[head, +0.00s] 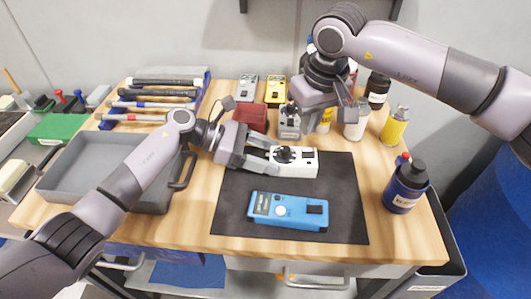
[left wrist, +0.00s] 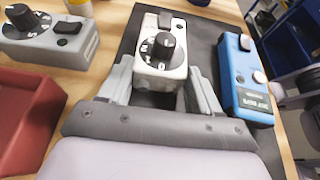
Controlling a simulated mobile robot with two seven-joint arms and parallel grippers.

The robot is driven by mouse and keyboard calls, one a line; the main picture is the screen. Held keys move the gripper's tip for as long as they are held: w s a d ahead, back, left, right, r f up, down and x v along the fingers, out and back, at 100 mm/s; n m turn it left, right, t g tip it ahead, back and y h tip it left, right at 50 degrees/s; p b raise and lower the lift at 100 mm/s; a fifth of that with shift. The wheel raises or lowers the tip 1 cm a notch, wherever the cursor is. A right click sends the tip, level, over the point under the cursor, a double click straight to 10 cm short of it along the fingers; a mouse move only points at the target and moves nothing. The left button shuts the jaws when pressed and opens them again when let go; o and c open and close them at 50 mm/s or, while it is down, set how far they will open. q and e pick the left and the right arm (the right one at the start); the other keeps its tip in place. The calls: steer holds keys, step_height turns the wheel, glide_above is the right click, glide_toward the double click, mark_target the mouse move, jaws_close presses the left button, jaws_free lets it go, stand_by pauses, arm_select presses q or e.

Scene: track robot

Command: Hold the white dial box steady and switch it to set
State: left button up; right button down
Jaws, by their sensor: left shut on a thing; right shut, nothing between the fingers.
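The white dial box (head: 304,165) lies on the dark mat, with a black round dial and a dark switch on its top. My left gripper (head: 277,155) is shut on its near end, one finger along each side, as the left wrist view shows the box (left wrist: 150,70) between the fingers. The dial (left wrist: 163,44) is uncovered there, with letters around it; its exact setting is too small to tell. My right gripper (head: 348,113) is shut and empty, raised above the table behind the white box and partly in front of the bottles.
A blue device (head: 288,211) lies on the mat (head: 342,218) in front of the white box. A grey dial box (head: 289,122) and a dark red container (head: 251,117) stand behind. Bottles and cans line the right side; a grey tray (head: 95,180) is at left.

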arm_select(q)
steer(key=o, duration=1.5)
steer(key=shift+c, duration=0.2)
